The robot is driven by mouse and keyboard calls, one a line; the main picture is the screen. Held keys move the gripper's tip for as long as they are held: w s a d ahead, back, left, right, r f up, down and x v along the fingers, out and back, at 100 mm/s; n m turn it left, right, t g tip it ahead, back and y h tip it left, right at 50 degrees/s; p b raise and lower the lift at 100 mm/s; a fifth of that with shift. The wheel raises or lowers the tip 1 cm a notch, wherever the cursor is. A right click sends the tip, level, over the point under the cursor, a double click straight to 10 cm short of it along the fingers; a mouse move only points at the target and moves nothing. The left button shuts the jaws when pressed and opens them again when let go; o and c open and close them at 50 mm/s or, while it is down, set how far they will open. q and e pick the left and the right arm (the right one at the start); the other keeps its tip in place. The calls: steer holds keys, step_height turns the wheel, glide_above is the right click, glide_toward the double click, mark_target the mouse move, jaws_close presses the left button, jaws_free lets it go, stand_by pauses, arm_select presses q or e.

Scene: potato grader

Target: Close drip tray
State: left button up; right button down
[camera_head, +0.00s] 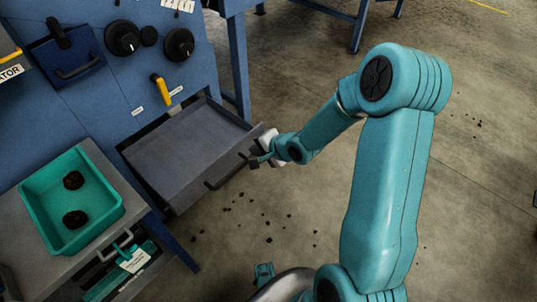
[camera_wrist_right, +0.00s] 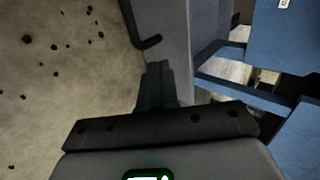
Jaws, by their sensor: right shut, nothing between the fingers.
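The drip tray (camera_head: 180,150) is a grey, shallow drawer pulled out of the blue machine. Its inside looks empty. A dark bar handle (camera_head: 211,185) runs along its front face. My right gripper (camera_head: 256,161) is shut and empty, at the tray's front near the far end of the handle. In the right wrist view, my shut fingers (camera_wrist_right: 156,80) point at the grey tray front (camera_wrist_right: 188,30), with the dark handle (camera_wrist_right: 148,42) just left of them. I cannot tell whether the fingertips touch the front.
A green bin (camera_head: 110,215) with two dark lumps stands on a grey bench left of the tray. The blue panel (camera_head: 130,80) above carries black knobs and a yellow handle (camera_head: 161,89). Dark crumbs (camera_head: 268,240) lie on the otherwise open floor.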

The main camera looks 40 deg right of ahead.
mark_target(243, 143)
arm_select(q)
steer(key=shift+w+a+f+b, duration=0.1)
steer(key=shift+f+b, duration=0.25)
steer(key=shift+f, duration=0.1)
arm_select(e)
steer(key=shift+w+a+r, duration=0.1)
steer(key=shift+w+r, duration=0.05)
steer(key=shift+w, duration=1.55)
